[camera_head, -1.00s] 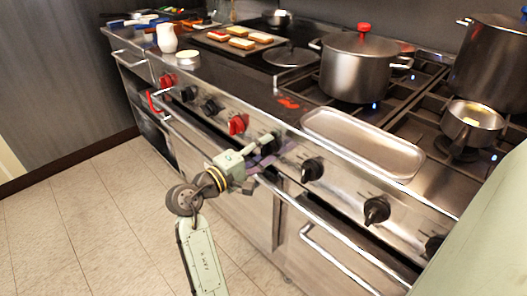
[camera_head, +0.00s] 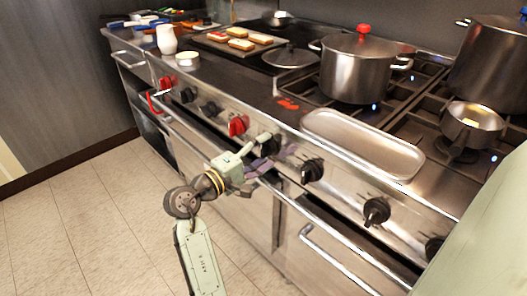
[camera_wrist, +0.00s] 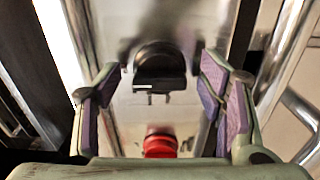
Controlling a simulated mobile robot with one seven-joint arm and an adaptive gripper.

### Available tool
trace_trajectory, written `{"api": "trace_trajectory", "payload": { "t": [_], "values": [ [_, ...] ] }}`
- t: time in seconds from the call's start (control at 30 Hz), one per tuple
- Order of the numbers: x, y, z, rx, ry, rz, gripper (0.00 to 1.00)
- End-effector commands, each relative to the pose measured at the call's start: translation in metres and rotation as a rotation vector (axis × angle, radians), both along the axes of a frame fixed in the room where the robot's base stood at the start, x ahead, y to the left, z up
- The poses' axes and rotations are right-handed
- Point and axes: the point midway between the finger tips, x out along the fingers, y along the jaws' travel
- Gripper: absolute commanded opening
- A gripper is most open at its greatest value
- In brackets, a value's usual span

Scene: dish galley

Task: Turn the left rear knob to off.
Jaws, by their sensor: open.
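My gripper (camera_head: 270,166) is open and empty in front of the range's control panel, just below a black knob (camera_head: 267,142). In the wrist view my two purple-padded fingers (camera_wrist: 160,84) stand wide apart. A black knob (camera_wrist: 160,66) appears between and beyond their tips, with clear gaps on both sides. A red knob (camera_wrist: 160,144) shows lower in that view; a red knob also sits left of my gripper in the head view (camera_head: 238,124). Another black knob (camera_head: 312,170) is to the right. I cannot tell from labels which knob is the left rear one.
A long rail (camera_head: 335,235) runs below the knobs, close to my gripper. A metal tray (camera_head: 362,143) lies on the range's front edge. A lidded pot (camera_head: 356,72) and a small saucepan (camera_head: 472,127) stand on the burners. The tiled floor (camera_head: 90,225) at left is clear.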

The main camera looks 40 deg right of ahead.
Motion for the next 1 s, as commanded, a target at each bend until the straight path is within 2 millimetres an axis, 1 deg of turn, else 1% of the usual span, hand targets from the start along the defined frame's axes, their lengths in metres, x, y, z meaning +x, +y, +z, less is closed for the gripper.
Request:
{"api": "trace_trajectory", "payload": {
  "t": [0.17,0.3,0.5,0.6,0.7,1.0],
  "values": [
    [-0.001,0.031,0.000,0.000,0.000,0.005,0.63],
    [-0.003,0.062,0.000,0.000,-0.001,0.007,0.63],
    [-0.007,0.098,0.000,0.000,0.000,0.003,0.63],
    [-0.008,0.108,0.000,-0.001,0.000,0.003,0.63],
    [-0.009,0.113,0.000,0.000,0.000,0.001,0.63],
    [-0.009,0.114,0.000,0.000,0.000,0.000,0.63]
  ]
}}
